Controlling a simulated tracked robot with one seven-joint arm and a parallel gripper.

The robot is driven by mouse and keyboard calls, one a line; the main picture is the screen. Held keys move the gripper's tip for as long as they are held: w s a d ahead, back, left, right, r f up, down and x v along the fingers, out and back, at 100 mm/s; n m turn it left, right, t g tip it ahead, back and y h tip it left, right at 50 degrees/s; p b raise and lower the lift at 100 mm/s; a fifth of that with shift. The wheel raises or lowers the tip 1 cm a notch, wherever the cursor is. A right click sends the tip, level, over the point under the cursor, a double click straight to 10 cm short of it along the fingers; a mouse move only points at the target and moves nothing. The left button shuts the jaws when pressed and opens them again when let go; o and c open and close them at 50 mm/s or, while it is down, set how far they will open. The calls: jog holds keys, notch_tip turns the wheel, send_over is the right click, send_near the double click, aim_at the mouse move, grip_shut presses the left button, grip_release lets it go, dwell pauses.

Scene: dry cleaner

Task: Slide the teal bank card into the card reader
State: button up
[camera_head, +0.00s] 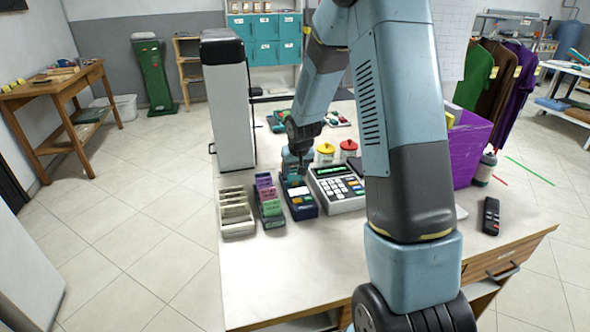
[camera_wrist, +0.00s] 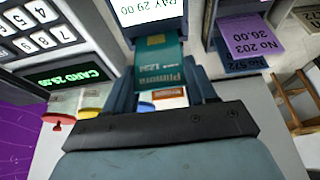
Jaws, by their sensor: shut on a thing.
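The teal bank card (camera_wrist: 160,68) is held between the fingers of my gripper (camera_wrist: 161,82), with its chip end toward the card reader (camera_wrist: 122,22). The reader's lit screen shows "PAY 29 00" in the wrist view. The card's far end meets the reader's near edge in that view; I cannot tell whether it is inside the slot. In the head view my gripper (camera_head: 296,168) is low over the far end of the dark blue reader (camera_head: 304,211), and the card is hard to make out there.
A cash register (camera_head: 338,190) stands close to the right of the reader. Jars (camera_head: 326,153) are behind the register. The counter's front (camera_head: 290,275) is clear.

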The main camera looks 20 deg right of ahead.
jog(key=shift+f, duration=0.65)
jog(key=o, duration=1.1)
jog(key=shift+r, duration=3.55)
